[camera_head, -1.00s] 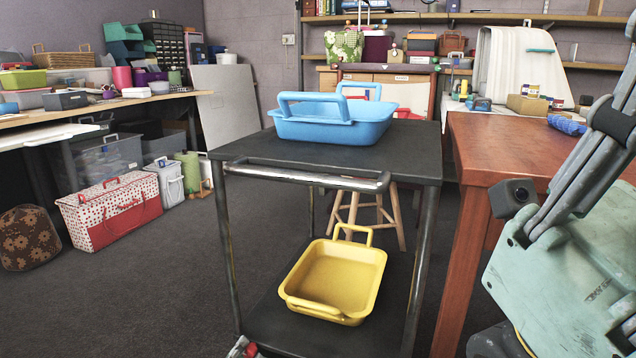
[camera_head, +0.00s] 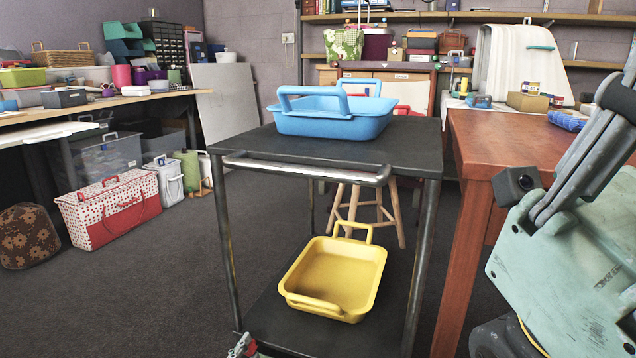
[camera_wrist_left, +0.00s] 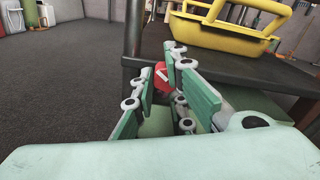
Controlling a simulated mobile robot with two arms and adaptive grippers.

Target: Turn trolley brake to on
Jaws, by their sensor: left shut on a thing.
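The dark trolley (camera_head: 225,250) stands in the middle of the head view, with a metal push handle across its near side. A small red part, which looks like its brake (camera_wrist_left: 161,72), is low by a trolley leg in the left wrist view. My left gripper (camera_wrist_left: 166,76) is around this red part and shut on it. In the head view only a little of the left gripper (camera_head: 241,345) shows at the bottom edge, by the trolley's lower near-left corner. The fingers hide most of the red part, so its setting cannot be read. My right gripper is out of view.
A blue tray (camera_head: 330,125) stands on the trolley's top and a yellow tray (camera_head: 335,275) on its lower shelf. A wooden table (camera_head: 465,260) is close on the right. A polka-dot bag (camera_head: 95,215) stands at left. Dark floor between is clear.

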